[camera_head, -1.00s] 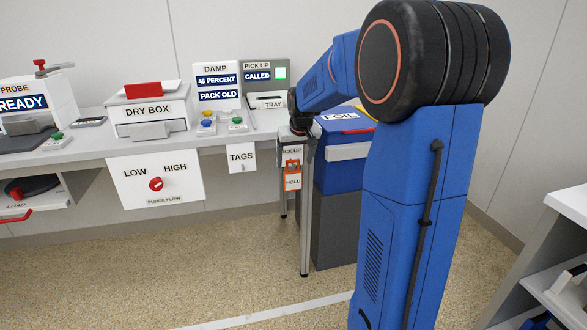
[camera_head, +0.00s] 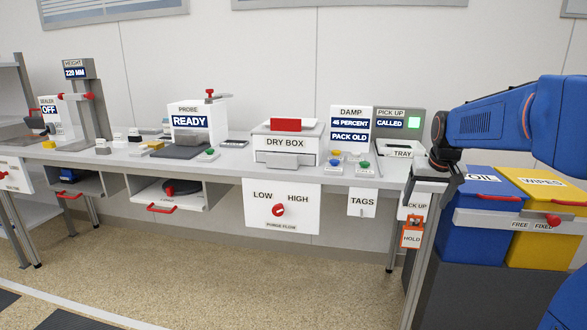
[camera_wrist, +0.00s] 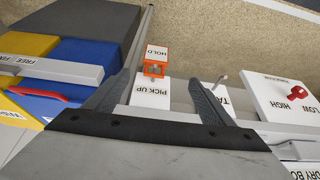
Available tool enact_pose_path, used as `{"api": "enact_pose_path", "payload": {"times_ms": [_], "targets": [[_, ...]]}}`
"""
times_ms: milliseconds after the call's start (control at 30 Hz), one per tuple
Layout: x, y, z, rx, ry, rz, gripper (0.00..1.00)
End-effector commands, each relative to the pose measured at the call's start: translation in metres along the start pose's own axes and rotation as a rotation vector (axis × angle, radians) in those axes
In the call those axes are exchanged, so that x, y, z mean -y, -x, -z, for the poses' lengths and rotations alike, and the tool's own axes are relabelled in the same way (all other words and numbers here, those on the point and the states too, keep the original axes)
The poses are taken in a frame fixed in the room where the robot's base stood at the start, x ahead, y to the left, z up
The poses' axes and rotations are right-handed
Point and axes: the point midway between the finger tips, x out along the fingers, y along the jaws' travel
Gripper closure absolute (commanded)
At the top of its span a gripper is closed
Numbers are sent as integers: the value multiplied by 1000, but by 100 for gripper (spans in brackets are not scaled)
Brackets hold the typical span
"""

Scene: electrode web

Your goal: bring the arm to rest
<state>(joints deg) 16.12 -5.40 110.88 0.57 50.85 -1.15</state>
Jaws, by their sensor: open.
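My arm reaches in from the right of the head view, bent, with my gripper (camera_head: 432,190) hanging down at the right end of the bench. In the wrist view my gripper (camera_wrist: 161,78) is open, its two dark fingers apart with nothing between them. Beyond the fingertips are the white PICK UP label (camera_wrist: 151,94) and the orange HOLD tag (camera_wrist: 155,60). In the head view the HOLD tag (camera_head: 411,234) hangs below the PICK UP label (camera_head: 408,207). I cannot tell whether a finger touches the bench edge.
The blue FOIL bin (camera_head: 478,235) and yellow WIPES bin (camera_head: 545,205) stand close to the right, behind a rail labelled FREE and FIXED (camera_head: 505,219). The dry box (camera_head: 285,145), pickup panel (camera_head: 399,121) and probe (camera_head: 190,122) stand on the bench. The floor in front is clear.

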Motion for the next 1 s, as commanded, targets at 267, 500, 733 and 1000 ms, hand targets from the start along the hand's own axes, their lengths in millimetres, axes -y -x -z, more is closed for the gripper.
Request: {"api": "enact_pose_path", "payload": {"times_ms": [267,500,733,1000], "targets": [[36,40,-89,-4,64,27,24],[56,61,-175,-3,121,51,24],[65,69,-258,-4,174,74,24],[66,63,-341,-3,229,98,24]]}}
